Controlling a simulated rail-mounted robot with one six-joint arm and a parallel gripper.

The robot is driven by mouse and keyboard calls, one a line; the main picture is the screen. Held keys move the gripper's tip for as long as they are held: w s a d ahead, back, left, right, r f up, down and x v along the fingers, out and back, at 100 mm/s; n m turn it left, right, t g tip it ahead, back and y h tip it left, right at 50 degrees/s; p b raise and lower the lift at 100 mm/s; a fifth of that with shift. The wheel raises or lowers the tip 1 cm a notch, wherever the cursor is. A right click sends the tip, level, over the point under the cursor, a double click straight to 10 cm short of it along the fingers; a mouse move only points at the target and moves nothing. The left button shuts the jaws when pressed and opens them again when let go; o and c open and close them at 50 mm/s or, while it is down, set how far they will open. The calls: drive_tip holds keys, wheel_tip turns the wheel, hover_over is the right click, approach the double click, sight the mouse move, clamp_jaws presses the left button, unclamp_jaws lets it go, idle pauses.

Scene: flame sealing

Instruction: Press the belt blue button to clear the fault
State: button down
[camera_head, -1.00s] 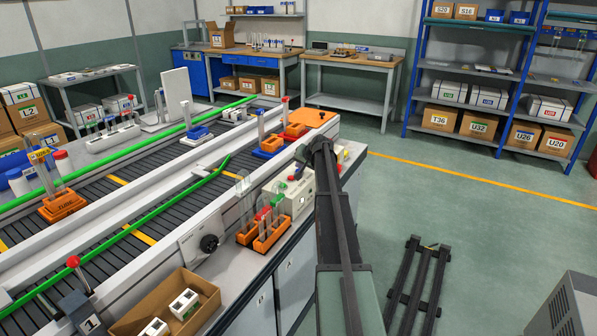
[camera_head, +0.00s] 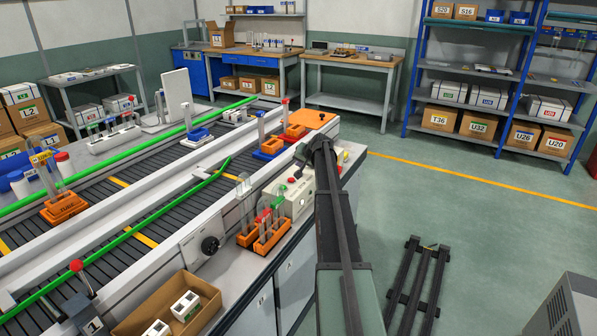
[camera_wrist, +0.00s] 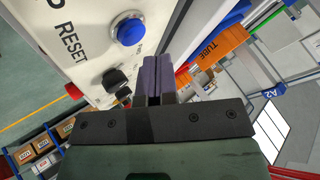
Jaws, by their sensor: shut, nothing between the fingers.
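The belt control box shows in the wrist view, its white panel (camera_wrist: 90,35) tilted and marked RESET. The round blue button (camera_wrist: 130,31) sits in a grey collar beside that word. My gripper (camera_wrist: 159,65) is shut and empty. In the wrist picture its fingertips are below and right of the blue button, and I cannot tell whether they touch the panel. Black knobs (camera_wrist: 116,79) sit just left of the fingers. In the head view the control box (camera_head: 298,196) is partly behind my arm; the blue button cannot be made out there.
A red button (camera_wrist: 73,91) is on the panel's lower left. In the head view, orange racks with tubes (camera_head: 271,236) stand beside the control box. The conveyor belt (camera_head: 120,250) runs to the left. An open cardboard box (camera_head: 205,291) is in front. The right floor is mostly clear.

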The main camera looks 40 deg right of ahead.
wheel_tip(320, 180, up, 6)
drive_tip(key=p, duration=0.6)
idle(0.4)
